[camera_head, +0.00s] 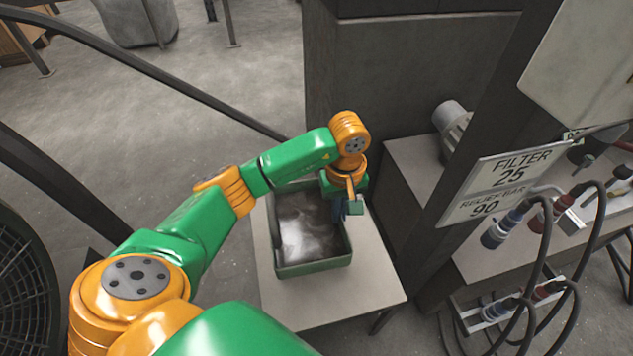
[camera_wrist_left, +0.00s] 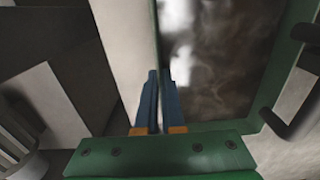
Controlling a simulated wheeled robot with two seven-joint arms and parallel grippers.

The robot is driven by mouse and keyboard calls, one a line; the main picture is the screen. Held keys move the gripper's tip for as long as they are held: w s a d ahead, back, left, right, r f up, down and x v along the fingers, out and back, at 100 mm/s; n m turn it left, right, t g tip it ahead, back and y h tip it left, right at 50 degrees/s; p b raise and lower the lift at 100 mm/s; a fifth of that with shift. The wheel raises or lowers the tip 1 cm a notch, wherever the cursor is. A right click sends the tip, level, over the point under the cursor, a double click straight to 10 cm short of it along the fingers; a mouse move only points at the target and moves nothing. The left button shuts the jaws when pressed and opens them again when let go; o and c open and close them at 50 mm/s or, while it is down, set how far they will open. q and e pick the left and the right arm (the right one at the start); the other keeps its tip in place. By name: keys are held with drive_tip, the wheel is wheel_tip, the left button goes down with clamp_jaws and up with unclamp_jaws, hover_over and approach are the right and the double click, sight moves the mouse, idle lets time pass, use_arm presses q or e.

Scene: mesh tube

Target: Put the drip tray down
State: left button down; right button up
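The drip tray (camera_head: 313,267) is a green, open, rectangular box with a dark, shiny inside. It is over a small pale table (camera_head: 375,275) in the head view, and I cannot tell if its base touches the top. My left gripper (camera_head: 339,212) is at the tray's right wall, pointing down. In the left wrist view its two blue fingers (camera_wrist_left: 160,95) are close together, one on each side of the green tray wall (camera_wrist_left: 157,40), and look shut on it. My right gripper is in neither view.
A grey bench with a cylindrical fitting (camera_head: 452,120) stands right of the table. A dark post and a sign (camera_head: 505,180) reading FILTER 25 rise there, with hoses and coloured couplings. A dark rail crosses at left. Bare table top shows in front of the tray.

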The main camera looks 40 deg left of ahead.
use_arm(q)
drive_tip(key=shift+w+d+f, duration=0.1)
drive_tip(key=shift+d+f, duration=0.05)
drive_tip(key=shift+f, duration=0.75)
wheel_tip(320, 180, down, 9)
drive_tip(key=b, duration=0.2)
drive_tip(key=shift+b, duration=0.35)
drive_tip(key=shift+r, duration=0.1)
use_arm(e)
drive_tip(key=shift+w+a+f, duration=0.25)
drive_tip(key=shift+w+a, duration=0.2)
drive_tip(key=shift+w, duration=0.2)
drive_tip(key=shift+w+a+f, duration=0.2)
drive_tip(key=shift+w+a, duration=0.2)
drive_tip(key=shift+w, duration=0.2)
use_arm(q)
drive_tip(key=c, duration=1)
unclamp_jaws()
drive_tip(key=shift+c, duration=0.2)
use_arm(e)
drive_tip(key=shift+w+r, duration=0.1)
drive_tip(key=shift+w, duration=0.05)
